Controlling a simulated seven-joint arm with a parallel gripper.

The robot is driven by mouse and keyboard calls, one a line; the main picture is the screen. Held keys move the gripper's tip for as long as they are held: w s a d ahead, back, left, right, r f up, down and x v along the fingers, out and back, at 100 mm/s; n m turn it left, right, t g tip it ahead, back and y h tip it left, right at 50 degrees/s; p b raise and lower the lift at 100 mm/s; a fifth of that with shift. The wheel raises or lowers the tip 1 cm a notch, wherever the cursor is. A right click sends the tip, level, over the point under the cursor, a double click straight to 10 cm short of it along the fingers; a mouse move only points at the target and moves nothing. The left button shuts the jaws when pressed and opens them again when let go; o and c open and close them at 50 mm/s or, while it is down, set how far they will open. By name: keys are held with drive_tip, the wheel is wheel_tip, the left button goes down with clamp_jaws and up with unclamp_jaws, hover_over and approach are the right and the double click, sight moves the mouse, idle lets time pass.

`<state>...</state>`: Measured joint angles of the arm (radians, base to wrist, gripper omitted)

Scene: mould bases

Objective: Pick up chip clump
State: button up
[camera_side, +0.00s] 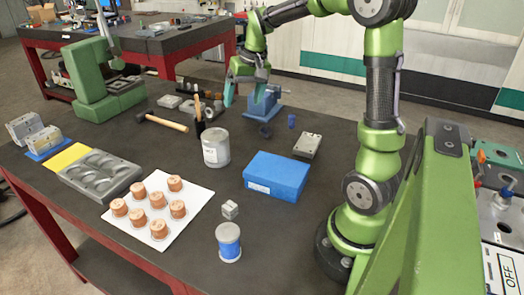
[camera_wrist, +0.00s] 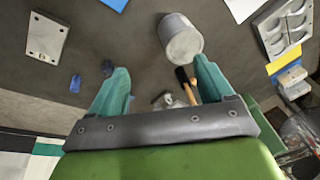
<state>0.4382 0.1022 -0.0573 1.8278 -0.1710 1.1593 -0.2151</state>
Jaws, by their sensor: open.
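A small dark clump (camera_side: 266,131) lies on the dark table in front of the blue vise (camera_side: 262,106); I take it for the chip clump, but it is too small to be sure. It also shows in the wrist view (camera_wrist: 107,68), just left of the left finger. My gripper (camera_side: 245,97) is above the back of the table by the vise, its teal fingers spread with nothing between them. In the wrist view my gripper (camera_wrist: 162,66) is open over the table. A small grey, shiny thing (camera_wrist: 161,101) shows low between the fingers, partly hidden and unclear.
A grey can (camera_side: 215,147), a wooden-handled brush (camera_side: 199,113) and a hammer (camera_side: 165,123) stand or lie left of the clump. A small blue piece (camera_side: 292,121), a metal plate (camera_side: 307,146) and a blue box (camera_side: 276,177) are right and in front. Copper parts sit on a white sheet (camera_side: 190,222).

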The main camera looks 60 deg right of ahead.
sight(266, 126)
drive_tip(key=shift+w+d+f+n+g, duration=0.45)
drive_tip(key=shift+w+d+f+g, duration=0.5)
drive_tip(key=shift+d, duration=3.85)
drive_tip(key=shift+w+d+f+n+g, duration=0.5)
drive_tip(key=shift+d+f, duration=0.8)
drive_tip(key=shift+d, duration=3.45)
wheel_tip(266, 126, down, 11)
drive_tip(key=shift+f, duration=0.1)
drive_tip(key=shift+s+a+f, duration=0.1)
drive_tip(key=shift+s+f, duration=0.05)
drive_tip(key=shift+f, duration=1.15)
drive_tip(key=shift+s+f, duration=0.15)
drive_tip(key=shift+f, duration=1.1)
drive_tip(key=c, duration=1.1)
drive_tip(key=shift+c, duration=0.2)
drive_tip(key=shift+r, duration=0.15)
